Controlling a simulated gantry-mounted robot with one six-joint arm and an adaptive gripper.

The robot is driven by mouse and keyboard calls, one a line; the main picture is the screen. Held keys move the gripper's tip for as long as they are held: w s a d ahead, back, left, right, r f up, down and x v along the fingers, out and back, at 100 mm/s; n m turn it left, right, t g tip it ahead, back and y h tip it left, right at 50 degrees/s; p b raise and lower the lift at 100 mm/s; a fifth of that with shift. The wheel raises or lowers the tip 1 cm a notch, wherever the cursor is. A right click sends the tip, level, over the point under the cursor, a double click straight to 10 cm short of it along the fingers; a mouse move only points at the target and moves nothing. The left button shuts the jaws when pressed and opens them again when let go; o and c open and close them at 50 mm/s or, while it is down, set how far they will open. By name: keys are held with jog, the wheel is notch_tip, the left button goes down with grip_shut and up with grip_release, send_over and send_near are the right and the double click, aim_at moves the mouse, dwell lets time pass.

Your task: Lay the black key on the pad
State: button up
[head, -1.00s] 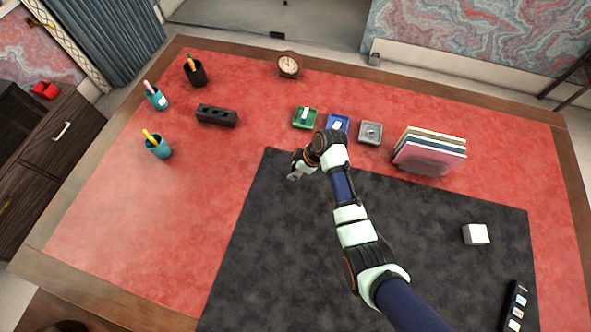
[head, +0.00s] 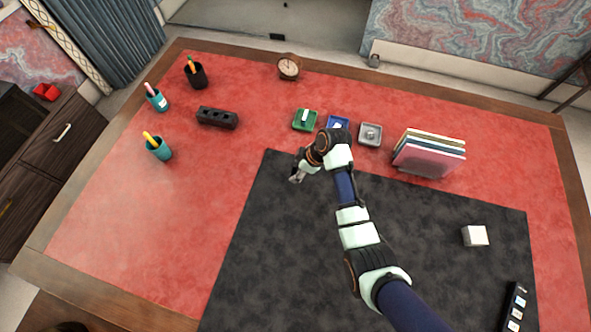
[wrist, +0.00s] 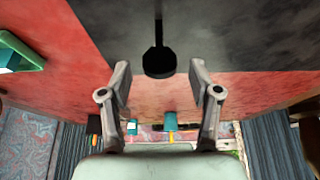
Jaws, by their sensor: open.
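The black key (wrist: 159,62) shows in the wrist view, its round head toward me and its thin shaft pointing away. It appears over the dark pad (wrist: 225,25), near the pad's edge; whether it rests flat there I cannot tell. In the head view the pad (head: 300,260) covers the middle and right of the desk, and I cannot make the key out. My gripper (head: 297,177) is over the pad's far left corner. In the wrist view my gripper (wrist: 160,80) is open, a finger on each side of the key with gaps between.
A green tray (head: 304,120), a blue tray (head: 337,122) and a grey tray (head: 370,134) stand beyond the pad. Upright books (head: 429,153) stand to their right. A white cube (head: 475,235) and a black strip (head: 514,307) lie at right. The pad's left part is clear.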

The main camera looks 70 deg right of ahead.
jog(key=p+v, duration=0.1)
jog(key=v, duration=0.9)
jog(key=shift+p, duration=0.35)
jog(key=w+a+r+t+h, duration=0.1)
jog(key=w+a+r+t, duration=0.1)
jog(key=w+a+r, duration=0.55)
jog(key=w+a+r+t+h, duration=0.1)
jog(key=w+a+r, duration=0.2)
jog(key=w+a, duration=0.8)
jog(key=s+a+r+t, duration=0.1)
jog(key=a+r, duration=0.3)
jog(key=a, duration=0.3)
jog(key=s+a+r+t+y, duration=0.1)
jog(key=a+r+t, duration=0.1)
jog(key=a, duration=0.5)
jog(key=s+a+r+t, duration=0.2)
jog(key=a+r, duration=0.3)
jog(key=a, duration=0.2)
jog(key=shift+a+r+m+y, duration=0.3)
jog(key=shift+a+m, duration=0.05)
jog(key=shift+m, duration=0.05)
jog(key=shift+r, duration=0.1)
